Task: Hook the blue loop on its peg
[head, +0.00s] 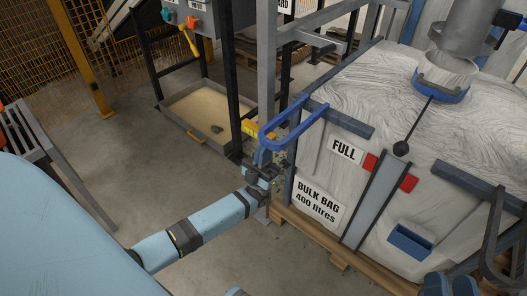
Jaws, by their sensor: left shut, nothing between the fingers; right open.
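The blue loop (292,121) stands out from the top left corner of the bulk bag (318,150) and reaches left towards the grey upright post. My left gripper (262,157) is shut and empty, just below the loop's outer end. I cannot tell whether it touches the loop. A small yellow piece (251,129) shows beside the post behind the loop's end; I cannot tell whether it is the peg. My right gripper (451,285) shows only in part at the bottom right edge, with two blue pieces apart, away from the loop.
A grey post (267,60) rises close behind my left gripper. A wooden pallet (340,262) lies under the bag. A sand tray (200,112) stands behind. The floor at left is mostly clear.

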